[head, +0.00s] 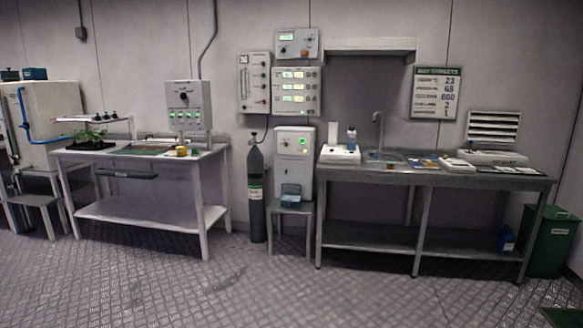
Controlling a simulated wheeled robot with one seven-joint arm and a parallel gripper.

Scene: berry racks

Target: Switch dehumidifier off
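A white upright cabinet (294,172) stands on a small grey stand against the back wall, between the two tables. It looks like the dehumidifier, but no readable label confirms this. Its upper front has a small lit green indicator (305,145) and small dark controls too small to make out. My gripper is not in view.
A grey gas cylinder (256,195) stands just left of the cabinet. A steel sink table (430,178) is at the right, a plant table (140,155) at the left. Control boxes, including a lit display panel (296,91), hang on the wall. The floor in front is clear.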

